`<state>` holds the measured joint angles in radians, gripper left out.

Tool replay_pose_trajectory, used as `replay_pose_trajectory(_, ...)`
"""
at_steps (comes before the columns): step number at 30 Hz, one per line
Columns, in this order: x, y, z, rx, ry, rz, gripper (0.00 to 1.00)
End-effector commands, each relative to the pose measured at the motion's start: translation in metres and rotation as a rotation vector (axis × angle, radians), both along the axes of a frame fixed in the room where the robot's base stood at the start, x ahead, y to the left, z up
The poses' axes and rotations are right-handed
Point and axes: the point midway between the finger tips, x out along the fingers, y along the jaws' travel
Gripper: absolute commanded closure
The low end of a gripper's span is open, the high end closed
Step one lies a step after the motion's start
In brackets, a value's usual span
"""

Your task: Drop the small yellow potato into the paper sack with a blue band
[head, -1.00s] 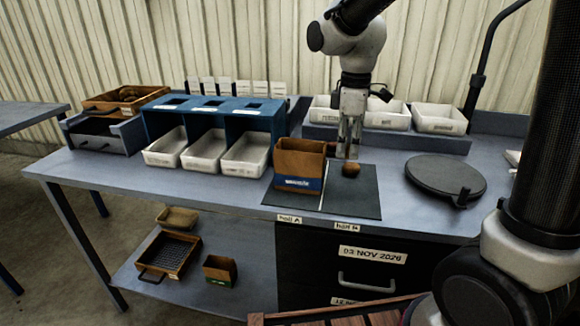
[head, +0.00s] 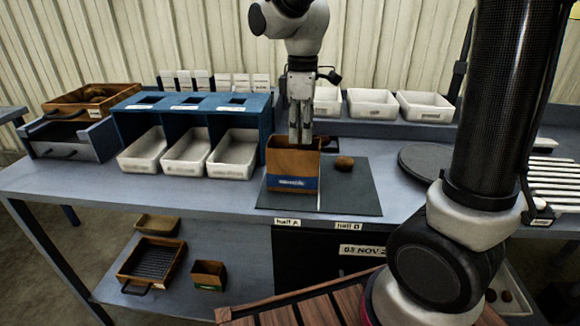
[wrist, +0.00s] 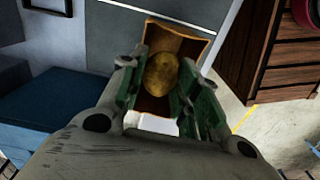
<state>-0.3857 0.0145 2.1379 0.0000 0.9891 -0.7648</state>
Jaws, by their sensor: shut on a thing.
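The paper sack with a blue band (head: 292,184) stands open and upright on the left half of the dark mat. My gripper (head: 300,140) points down at the sack's mouth in the head view. In the wrist view my gripper (wrist: 161,80) is shut on the small yellow potato (wrist: 162,74), held between its green finger pads. The open sack (wrist: 190,46) shows behind and around the potato in that view. The potato cannot be seen in the head view, and how deep the fingertips sit at the mouth is unclear.
A brown potato (head: 344,163) lies on the mat (head: 349,196), right of the sack. A blue rack (head: 197,108) with white bins is to the left. A round dark plate (head: 420,168) is to the right. A green-banded sack (head: 208,275) stands on the lower shelf.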

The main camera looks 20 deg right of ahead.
Motion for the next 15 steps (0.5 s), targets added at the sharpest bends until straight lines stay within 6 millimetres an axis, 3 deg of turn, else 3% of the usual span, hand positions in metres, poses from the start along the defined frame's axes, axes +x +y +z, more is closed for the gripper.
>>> replay_pose_trajectory(9, 0.0000, 0.0000, -0.0035, 0.000, 0.000, 0.000, 0.90)
replay_pose_trajectory(10, 0.0000, 0.0000, -0.0035, 0.000, 0.000, 0.000, 0.66)
replay_pose_trajectory(14, 0.0000, 0.0000, -0.0034, 0.000, 0.000, 0.000, 0.43)
replay_pose_trajectory(15, 0.0000, 0.0000, -0.0034, 0.000, 0.000, 0.000, 0.43)
